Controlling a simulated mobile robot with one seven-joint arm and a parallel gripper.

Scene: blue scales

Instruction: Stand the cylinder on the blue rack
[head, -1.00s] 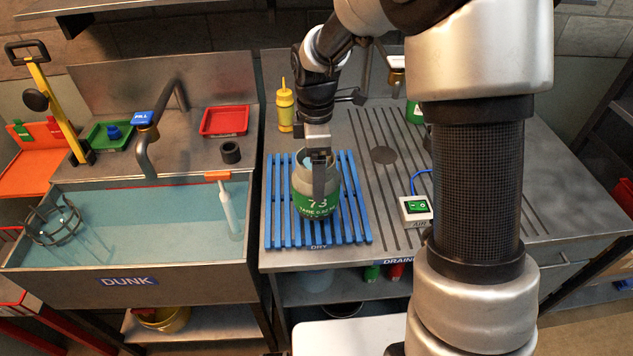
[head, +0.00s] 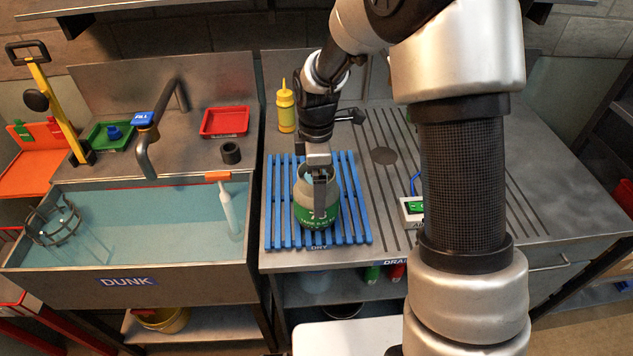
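The cylinder (head: 303,208) is grey with a green band bearing white print and the number 73. It is upright, over the middle of the blue rack (head: 356,222); whether its base touches the slats I cannot tell. The rack lies flat on the metal drainboard, above the label DRY. My gripper (head: 319,195) points down at the cylinder's top, with one finger visible in front of its near side. The other finger is hidden, so I cannot see whether the fingers press on it.
A yellow bottle (head: 286,108) stands behind the rack. The grooved drainboard is mostly clear.

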